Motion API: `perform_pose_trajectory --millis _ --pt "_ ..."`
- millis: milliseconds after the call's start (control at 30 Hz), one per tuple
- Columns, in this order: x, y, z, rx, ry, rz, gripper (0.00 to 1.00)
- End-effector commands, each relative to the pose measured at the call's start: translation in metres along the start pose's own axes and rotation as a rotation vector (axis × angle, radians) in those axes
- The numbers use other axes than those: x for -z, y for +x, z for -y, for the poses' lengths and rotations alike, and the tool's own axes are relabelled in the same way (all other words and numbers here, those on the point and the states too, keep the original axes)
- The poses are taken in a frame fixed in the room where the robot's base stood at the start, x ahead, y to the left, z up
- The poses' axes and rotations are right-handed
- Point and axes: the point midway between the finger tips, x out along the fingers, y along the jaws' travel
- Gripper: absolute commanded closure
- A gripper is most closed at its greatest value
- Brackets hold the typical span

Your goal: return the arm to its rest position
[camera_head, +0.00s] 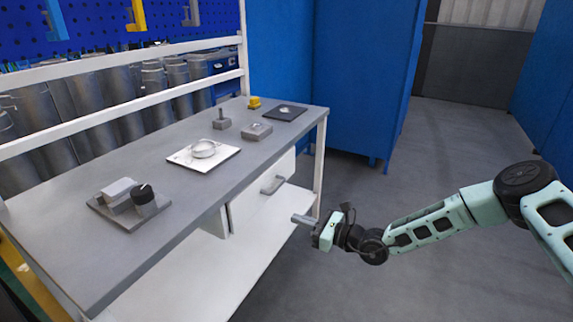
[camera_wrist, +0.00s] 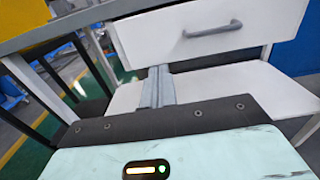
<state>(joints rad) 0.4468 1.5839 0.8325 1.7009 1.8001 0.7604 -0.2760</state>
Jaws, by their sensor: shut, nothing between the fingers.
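My arm reaches in from the right in the head view, held beside the workbench and lower than its top. My gripper (camera_head: 304,220) points left toward the white drawer front (camera_head: 262,193) under the bench top. Its fingers are together with nothing between them. In the wrist view my gripper (camera_wrist: 157,88) also shows shut, in front of the white drawer (camera_wrist: 210,35) with its grey handle (camera_wrist: 212,29). I cannot tell the exact gap between the fingertips and the bench.
The grey bench top (camera_head: 110,260) bears a white plate with a ring-shaped part (camera_head: 203,149), a grey fixture with a black knob (camera_head: 143,198), small blocks and a dark pad (camera_head: 285,112). A white lower shelf (camera_head: 275,215) lies below. Open floor (camera_head: 440,145) extends behind my arm, beside blue partitions (camera_head: 355,75).

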Motion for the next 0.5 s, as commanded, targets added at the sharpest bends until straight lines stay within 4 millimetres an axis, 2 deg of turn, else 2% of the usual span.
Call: perform_pose_trajectory --millis 67,167,333,500 --pt "-0.012 0.004 -0.012 -0.047 -0.038 -0.002 1.00" --pt "-0.038 0.011 -0.043 -0.173 -0.139 -0.010 1.00" --pt "-0.088 0.008 -0.126 -0.498 -0.402 -0.037 1.00" --pt "-0.124 -0.020 -0.200 -0.820 -0.668 -0.074 1.00"
